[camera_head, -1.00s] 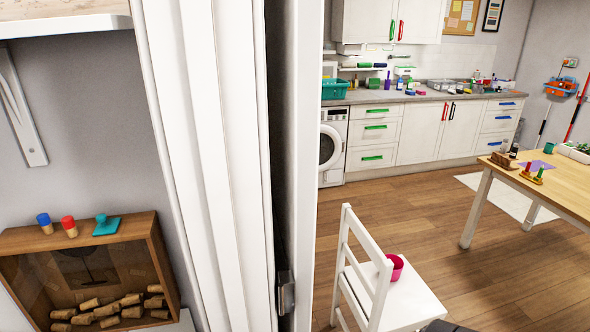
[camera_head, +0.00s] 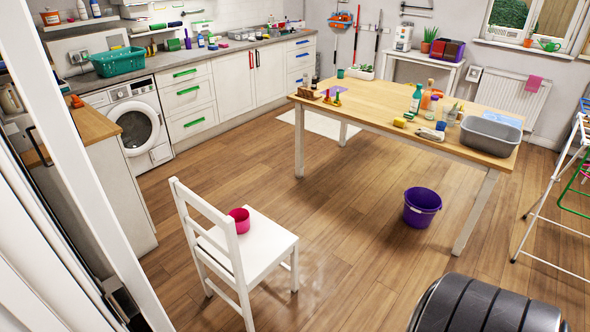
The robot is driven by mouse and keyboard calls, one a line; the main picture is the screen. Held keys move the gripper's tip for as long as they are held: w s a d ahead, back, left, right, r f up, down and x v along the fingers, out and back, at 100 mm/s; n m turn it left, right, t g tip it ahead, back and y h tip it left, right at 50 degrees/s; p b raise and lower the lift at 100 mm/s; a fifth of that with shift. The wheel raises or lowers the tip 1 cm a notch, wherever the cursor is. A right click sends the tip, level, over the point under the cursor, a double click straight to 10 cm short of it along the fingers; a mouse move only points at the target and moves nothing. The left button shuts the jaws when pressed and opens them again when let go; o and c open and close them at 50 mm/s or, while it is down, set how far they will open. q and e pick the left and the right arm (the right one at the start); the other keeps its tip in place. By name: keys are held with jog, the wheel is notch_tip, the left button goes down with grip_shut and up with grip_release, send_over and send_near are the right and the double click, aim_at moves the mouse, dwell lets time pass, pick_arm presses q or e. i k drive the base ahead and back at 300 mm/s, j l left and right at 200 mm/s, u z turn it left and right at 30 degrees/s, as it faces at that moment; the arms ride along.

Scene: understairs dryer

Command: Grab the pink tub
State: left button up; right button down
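The pink tub (camera_head: 240,220) is a small, round, open-topped container in the head view. It stands upright on the seat of a white chair (camera_head: 268,250), left of the picture's middle, close to the chair's backrest. The backrest partly covers its lower left side. Neither of my grippers shows in the head view, so I cannot see what they hold. A dark ribbed part of mine (camera_head: 485,305) shows at the bottom right.
A white door edge (camera_head: 85,175) stands at the left. A drying rack (camera_head: 572,185) is at right. The wooden floor (camera_head: 345,235) around the chair is clear.

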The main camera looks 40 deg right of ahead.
aim_at(241, 216)
jog(key=z, duration=1)
jog(key=i+l+u, duration=0.2)
jog(key=i+l, duration=0.35)
jog(key=l, duration=0.15)
